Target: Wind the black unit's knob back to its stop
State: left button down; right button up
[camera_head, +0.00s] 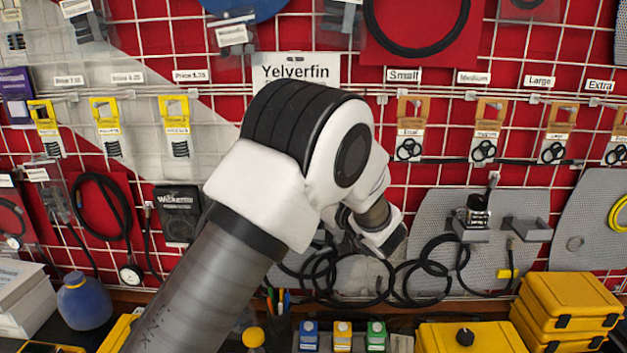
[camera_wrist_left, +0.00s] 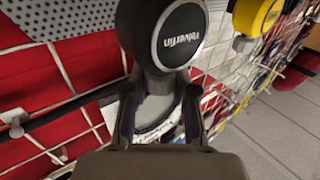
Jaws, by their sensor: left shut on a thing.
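In the left wrist view a round black part (camera_wrist_left: 180,36) with upside-down "Yelverfin" lettering stands at the top centre, in front of my left gripper (camera_wrist_left: 158,82). My left gripper is shut on the black unit's knob. The fingers reach up on both sides of a grey part just below the black face. The exact contact at the fingertips is partly hidden. In the head view my left arm reaches up to the wall and covers the black unit. The gripper's fingers cannot be made out there. My right gripper is not in view.
A yellow unit (camera_wrist_left: 256,16) stands right of the black one in the left wrist view. In the head view black cable loops (camera_head: 428,270) hang right of my wrist. Yellow cases (camera_head: 567,310) are stacked at lower right. Hooks with packets line the wire grid wall.

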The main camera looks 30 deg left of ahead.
pick_arm(q)
jog(key=shift+n+g+y+p, duration=0.4)
jog(key=shift+n+g, duration=0.4)
jog(key=shift+g, duration=0.4)
jog(key=c, duration=0.9)
grip_release()
jog(key=v, duration=0.7)
jog(key=shift+d, duration=0.25)
jog(key=shift+w+a, duration=0.1)
